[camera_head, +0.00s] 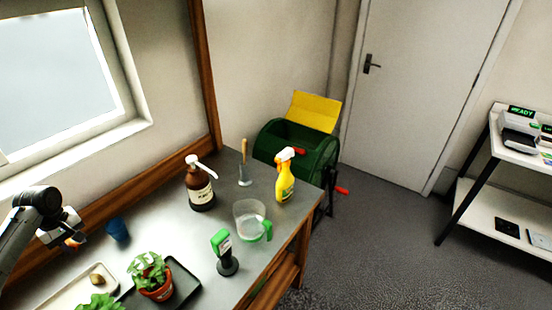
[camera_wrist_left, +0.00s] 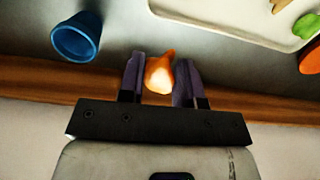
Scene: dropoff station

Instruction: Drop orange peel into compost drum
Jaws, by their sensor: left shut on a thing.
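The orange peel (camera_wrist_left: 160,74) is a small orange piece with a pale inner side. My left gripper (camera_wrist_left: 160,82) is shut on it, with a dark finger on each side. In the head view the left gripper (camera_head: 74,243) is above the back left of the bench, left of the blue cup, and a bit of the orange peel (camera_head: 70,242) shows at its tip. The green compost drum (camera_head: 325,160) stands on a frame beyond the bench's far end. Its yellow lid (camera_head: 314,111) is raised and its dark opening shows. My right gripper is not in view.
On the bench (camera_head: 167,226) stand a blue cup (camera_head: 117,230), brown pump bottle (camera_head: 201,189), yellow spray bottle (camera_head: 285,178), clear jug (camera_head: 249,215), green-topped meter (camera_head: 223,250) and potted plant (camera_head: 154,282). A white tray (camera_head: 66,288) lies at front left. A shelf (camera_head: 500,205) stands at right.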

